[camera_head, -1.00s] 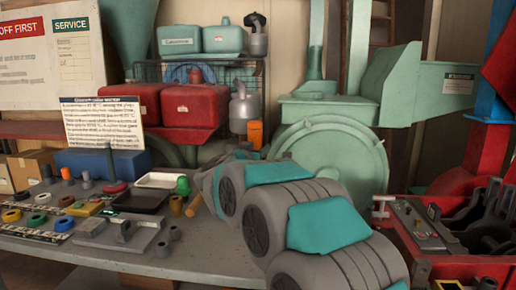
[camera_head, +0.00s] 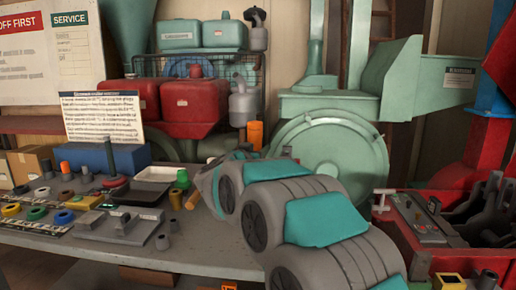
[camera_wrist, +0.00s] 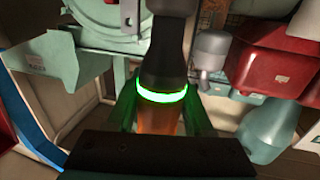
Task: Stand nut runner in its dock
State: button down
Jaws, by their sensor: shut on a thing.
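In the wrist view, the nut runner (camera_wrist: 162,55) has a dark body, a glowing green ring and an orange part. The orange part lies between the fingers of my gripper (camera_wrist: 162,122), which is shut on it. In the head view, an orange cylinder (camera_head: 255,135) rises upright behind my arm and looks like this same part. My gripper and the rest of the tool are hidden there by my arm. A grey plate with a raised block (camera_head: 122,225) lies on the table. I cannot tell whether it is the dock.
The table (camera_head: 200,250) holds coloured rings (camera_head: 64,217), a black tray (camera_head: 138,196), a white tray (camera_head: 160,174) and a rod on a red base (camera_head: 116,183). Red tanks (camera_head: 190,103) and a green mill housing (camera_head: 330,145) stand behind. A red toolbox (camera_head: 440,205) is at right.

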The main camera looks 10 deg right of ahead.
jog(key=shift+f+b, duration=0.8)
jog(key=shift+f, duration=1.15)
jog(key=c, duration=0.6)
grip_release()
jog(key=o, duration=0.4)
jog(key=shift+f, duration=0.1)
jog(key=shift+s, duration=0.1)
jog(key=v, duration=0.7)
jog(key=shift+s+a, duration=0.2)
jog(key=shift+s, duration=0.1)
